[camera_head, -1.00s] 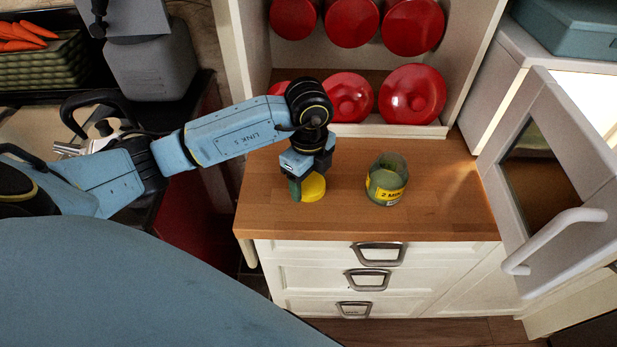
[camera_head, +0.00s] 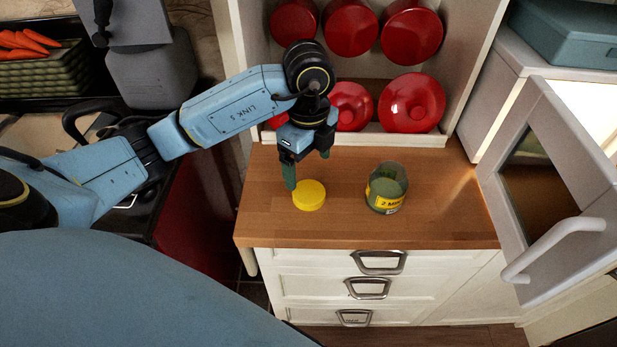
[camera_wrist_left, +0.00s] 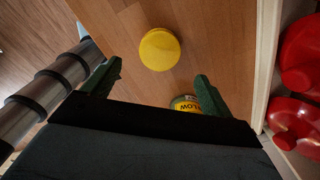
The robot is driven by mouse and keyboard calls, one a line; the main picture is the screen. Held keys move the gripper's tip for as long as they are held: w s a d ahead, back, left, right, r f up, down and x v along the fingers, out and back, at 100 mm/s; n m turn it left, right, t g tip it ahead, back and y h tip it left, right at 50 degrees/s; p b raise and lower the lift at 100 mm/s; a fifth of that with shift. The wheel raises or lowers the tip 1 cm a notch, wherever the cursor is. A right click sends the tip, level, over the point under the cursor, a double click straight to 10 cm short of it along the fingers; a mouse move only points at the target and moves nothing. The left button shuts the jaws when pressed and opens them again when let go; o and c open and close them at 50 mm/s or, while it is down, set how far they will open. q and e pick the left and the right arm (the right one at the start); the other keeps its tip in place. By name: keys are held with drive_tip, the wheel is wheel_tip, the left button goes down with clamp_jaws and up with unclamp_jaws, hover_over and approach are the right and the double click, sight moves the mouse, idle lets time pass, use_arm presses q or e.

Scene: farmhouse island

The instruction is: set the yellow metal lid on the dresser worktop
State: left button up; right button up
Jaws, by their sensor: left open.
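The yellow metal lid (camera_head: 309,195) lies flat on the wooden dresser worktop (camera_head: 440,218), near its front left part. It also shows in the left wrist view (camera_wrist_left: 160,49), beyond my fingertips and between their lines. My left gripper (camera_head: 308,170) is open and empty, raised just above and behind the lid, apart from it. Its two green fingers stand wide in the left wrist view (camera_wrist_left: 152,78). A glass jar (camera_head: 386,188) with a yellow label stands upright and open-topped on the worktop, right of the lid. My right gripper is not in view.
Red lidded pots (camera_head: 411,102) fill the shelves behind the worktop. An open white cabinet door (camera_head: 560,180) with a handle stands at the right. The worktop right of the jar is clear. Drawers (camera_head: 330,285) are below the front edge.

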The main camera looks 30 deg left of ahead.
use_arm(q)
wheel_tip(320, 180, up, 4)
drive_tip(key=shift+r, duration=0.15)
idle(0.6)
